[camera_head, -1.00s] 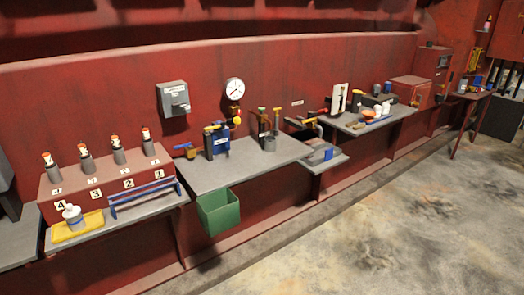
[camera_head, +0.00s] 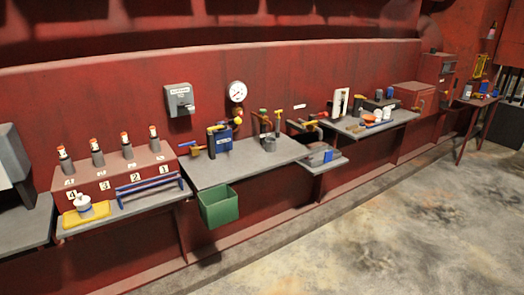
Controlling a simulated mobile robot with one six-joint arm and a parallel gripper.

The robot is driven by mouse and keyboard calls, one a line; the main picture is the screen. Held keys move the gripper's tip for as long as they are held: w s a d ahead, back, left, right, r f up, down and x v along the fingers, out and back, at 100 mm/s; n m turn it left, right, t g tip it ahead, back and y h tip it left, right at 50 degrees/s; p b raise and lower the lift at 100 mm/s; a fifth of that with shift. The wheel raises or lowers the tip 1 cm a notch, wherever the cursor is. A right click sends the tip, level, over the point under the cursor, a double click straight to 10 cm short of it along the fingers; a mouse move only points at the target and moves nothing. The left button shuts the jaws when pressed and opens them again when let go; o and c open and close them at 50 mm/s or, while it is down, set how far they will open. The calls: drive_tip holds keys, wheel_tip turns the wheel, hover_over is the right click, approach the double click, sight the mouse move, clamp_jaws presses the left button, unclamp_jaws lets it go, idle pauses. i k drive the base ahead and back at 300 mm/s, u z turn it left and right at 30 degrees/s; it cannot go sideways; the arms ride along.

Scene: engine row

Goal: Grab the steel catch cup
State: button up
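A small grey, steel-looking cup (camera_head: 269,144) stands on the middle grey shelf, towards its right side. Tools with dark and orange-yellow handles rise at or just behind it. I cannot tell at this size whether they are in it, or whether it is the catch cup. My gripper is not in view.
The middle shelf (camera_head: 225,173) has a blue device (camera_head: 220,140) at its back left and bare room in front. A green bin (camera_head: 219,207) hangs below its front edge. A yellow tray (camera_head: 86,215) with a white container is at left. Open floor (camera_head: 400,220) lies at right.

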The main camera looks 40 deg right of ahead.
sight(270, 145)
drive_tip(key=z, duration=0.15)
drive_tip(key=i, duration=0.9)
drive_tip(key=u, duration=0.05)
